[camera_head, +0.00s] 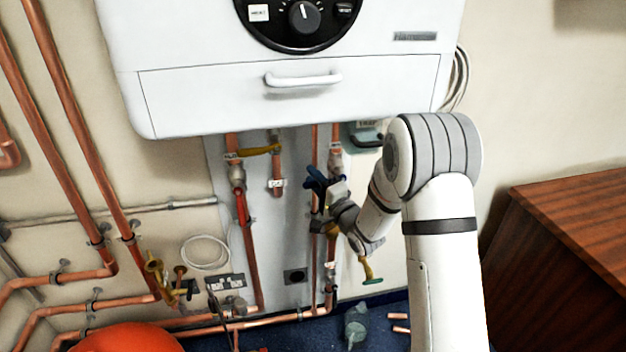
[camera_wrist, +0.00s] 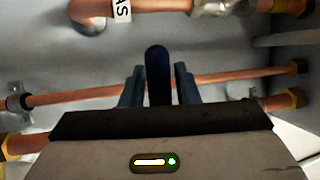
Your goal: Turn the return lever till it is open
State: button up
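A dark blue lever (camera_wrist: 158,75) stands upright between the two fingers of my gripper (camera_wrist: 159,88) in the wrist view. Narrow gaps seem to show on both sides of it, so my fingers look open around it. In the head view, my gripper (camera_head: 325,188) is at blue parts on the right-hand copper pipework below the boiler. There my wrist partly hides the valve, and I cannot separate lever from fingers. No label that names the return lever is readable. The lever's exact angle to its pipe cannot be told.
A yellow lever (camera_head: 260,151) and a red lever (camera_head: 242,207) sit on pipes to the left. The white boiler (camera_head: 200,105) is above. A wooden cabinet (camera_head: 570,220) stands right. A tagged copper pipe (camera_wrist: 150,6) crosses beyond my fingers.

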grip_shut()
jog(key=shift+a+f, duration=0.1)
dwell(0.3)
